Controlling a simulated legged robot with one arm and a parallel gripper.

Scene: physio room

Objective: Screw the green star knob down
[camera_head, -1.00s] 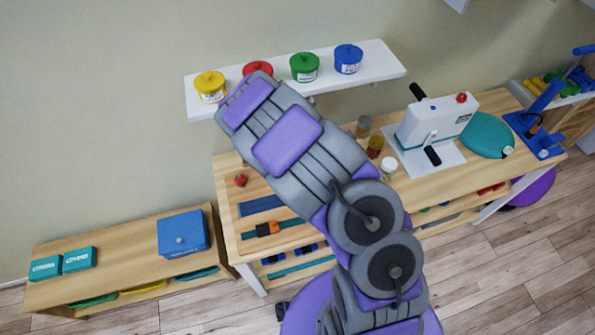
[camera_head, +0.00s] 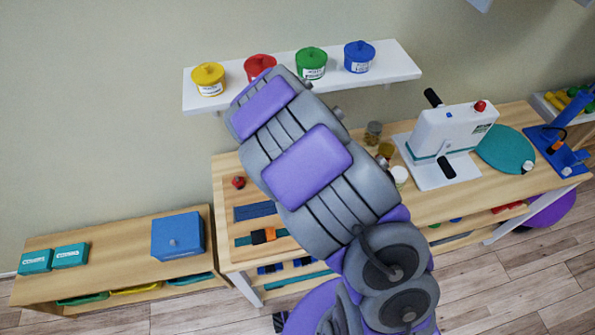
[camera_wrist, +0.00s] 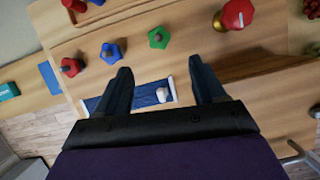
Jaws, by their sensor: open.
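The green star knob (camera_wrist: 159,37) shows in the wrist view at the top middle, on the wooden bench top. My gripper (camera_wrist: 159,70) is open and empty, its two dark fingers apart, with the knob beyond the fingertips and roughly between them in the picture. Nothing touches the knob. How far it is screwed down I cannot tell. In the head view my arm hides the gripper and the green knob.
A blue knob (camera_wrist: 111,53) and a red knob (camera_wrist: 70,67) sit to the left of the green one. A larger red knob (camera_wrist: 235,14) is at the right. A blue mat (camera_wrist: 140,98) lies beneath the fingers. A white machine (camera_head: 445,140) stands on the bench's right.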

